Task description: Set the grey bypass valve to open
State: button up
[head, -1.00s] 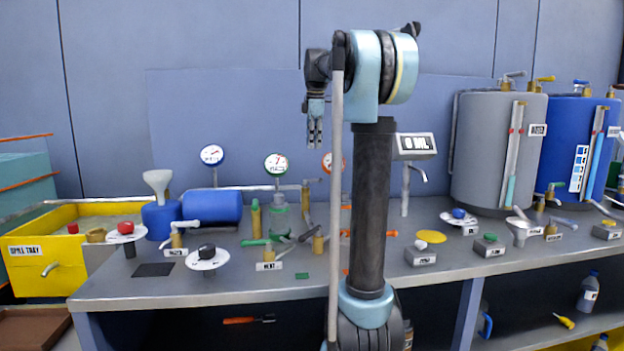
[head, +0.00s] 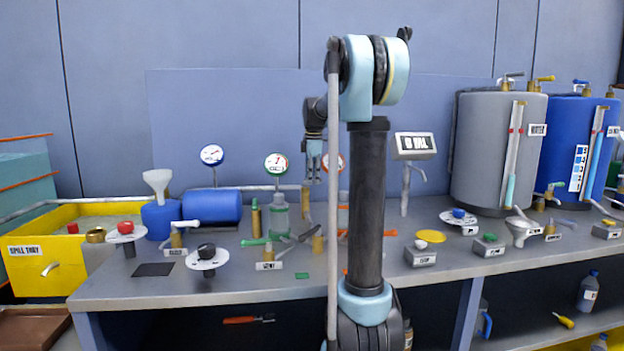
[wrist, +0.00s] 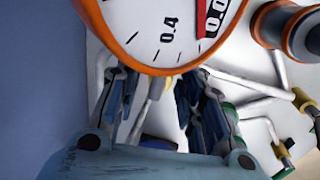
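A grey lever (head: 300,238) with a brass fitting (head: 317,242) lies on the bench below my gripper, left of my arm column. I cannot tell from the small labels whether this is the bypass valve, and its setting is unclear. My gripper (head: 314,180) hangs pointing down above the bench, well above that lever. In the wrist view my gripper (wrist: 156,84) has its fingers spread with nothing between them. The orange-rimmed gauge (wrist: 170,30) fills the top of that view. In the head view this gauge (head: 340,162) is partly hidden by my arm.
A green-rimmed gauge (head: 277,165) stands left of my gripper. A green lever (head: 255,242) and a white-handled valve (head: 178,232) sit further left. A blue drum (head: 212,206) is at the back. A display post (head: 415,146) stands right of my column.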

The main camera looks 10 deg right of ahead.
jog(key=shift+f, duration=0.1)
grip_shut()
jog(key=shift+m, duration=0.3)
jog(key=shift+s+a+m+g+h, duration=0.35)
jog(key=shift+a+m, duration=0.2)
jog(key=shift+m, duration=2.3)
jog(key=shift+s+a+m+g+h, duration=0.3)
jog(key=shift+a+m+g+h, duration=0.15)
jog(key=shift+m, duration=2.45)
jog(key=shift+s+a+m+g+h, duration=0.3)
jog(key=shift+a+m, duration=0.3)
jog(key=shift+m, duration=2.25)
